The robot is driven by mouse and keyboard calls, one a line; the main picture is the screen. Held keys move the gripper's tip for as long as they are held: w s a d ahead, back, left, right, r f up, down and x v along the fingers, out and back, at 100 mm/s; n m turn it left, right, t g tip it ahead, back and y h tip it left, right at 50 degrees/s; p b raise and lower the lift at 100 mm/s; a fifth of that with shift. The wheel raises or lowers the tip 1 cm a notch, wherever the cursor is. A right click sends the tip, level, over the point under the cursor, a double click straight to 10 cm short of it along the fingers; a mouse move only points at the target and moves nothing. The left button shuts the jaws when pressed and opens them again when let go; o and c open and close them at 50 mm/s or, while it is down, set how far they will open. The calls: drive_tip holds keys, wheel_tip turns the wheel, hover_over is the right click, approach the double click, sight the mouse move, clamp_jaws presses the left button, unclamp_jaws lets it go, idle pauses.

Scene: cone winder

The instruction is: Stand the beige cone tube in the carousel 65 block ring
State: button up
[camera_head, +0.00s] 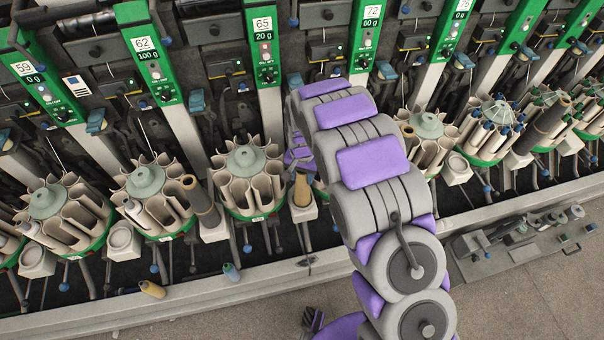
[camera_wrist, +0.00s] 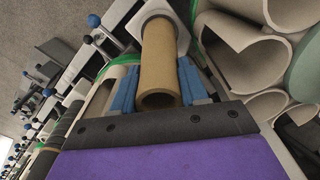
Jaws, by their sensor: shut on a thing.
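The beige cone tube (camera_head: 302,188) shows in the head view just right of carousel 65 (camera_head: 247,180), at the block (camera_head: 303,213) beside it. In the wrist view my gripper (camera_wrist: 157,72) is shut on the tube (camera_wrist: 160,60), with a blue finger on each side. The tube's open near end faces the wrist camera. Its far end meets a pale ring (camera_wrist: 153,8) on the block; I cannot tell how deep it sits. In the head view my arm hides part of the gripper, and the tube looks close to upright.
Carousel 62 (camera_head: 146,182), with a dark tube (camera_head: 200,202) in its block, stands to the left. Carousel 65's pale pockets (camera_wrist: 240,60) lie close right of the gripper in the wrist view. A yellow bobbin (camera_head: 152,289) and a blue one (camera_head: 231,271) lie along the front rail.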

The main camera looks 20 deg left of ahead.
drive_tip(key=o, duration=1.2)
drive_tip(key=shift+o, duration=0.2)
wheel_tip(320, 180, up, 17)
drive_tip(key=p, duration=0.3)
drive_tip(key=shift+r, duration=0.15)
